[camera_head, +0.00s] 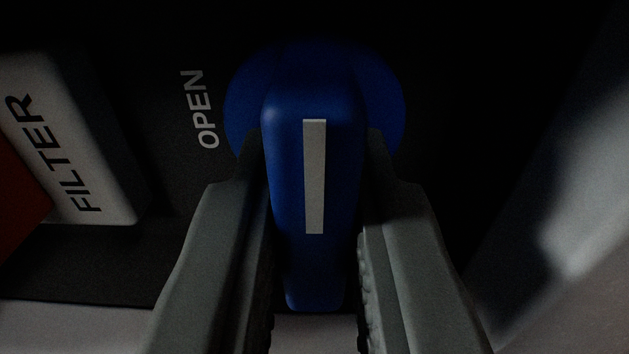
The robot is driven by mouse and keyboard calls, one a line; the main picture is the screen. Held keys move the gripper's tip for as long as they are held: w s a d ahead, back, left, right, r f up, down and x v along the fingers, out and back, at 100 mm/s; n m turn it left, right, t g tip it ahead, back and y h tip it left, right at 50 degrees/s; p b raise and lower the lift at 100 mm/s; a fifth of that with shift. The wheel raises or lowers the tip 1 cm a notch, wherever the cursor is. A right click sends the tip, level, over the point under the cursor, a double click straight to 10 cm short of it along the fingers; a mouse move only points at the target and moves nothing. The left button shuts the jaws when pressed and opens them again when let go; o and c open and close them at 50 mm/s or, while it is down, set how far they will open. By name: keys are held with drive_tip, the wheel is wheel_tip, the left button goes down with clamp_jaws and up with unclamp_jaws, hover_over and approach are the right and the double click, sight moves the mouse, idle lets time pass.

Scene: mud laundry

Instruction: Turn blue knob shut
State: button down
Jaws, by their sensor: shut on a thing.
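The blue knob (285,215) is in the middle of the view, a long raised handle on a round blue base. A white stripe runs along the handle, upright in the picture. My gripper (315,150) has one grey finger on each side of the handle and is shut on it. The word OPEN (200,110) is printed sideways on the dark panel, left of the knob. The fingers cover the lower parts of the round base. No other label by the knob can be made out.
A white block marked FILTER (70,140) stands to the left, with a red surface (18,195) beside it. A blurred pale surface (575,220) is close on the right. The panel right of the knob is very dark.

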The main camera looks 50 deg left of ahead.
idle(0.4)
drive_tip(key=c, duration=1.4)
unclamp_jaws()
drive_tip(key=shift+d, duration=0.1)
drive_tip(key=v, duration=1.7)
drive_tip(key=shift+s, duration=0.2)
drive_tip(key=shift+d+f, duration=0.1)
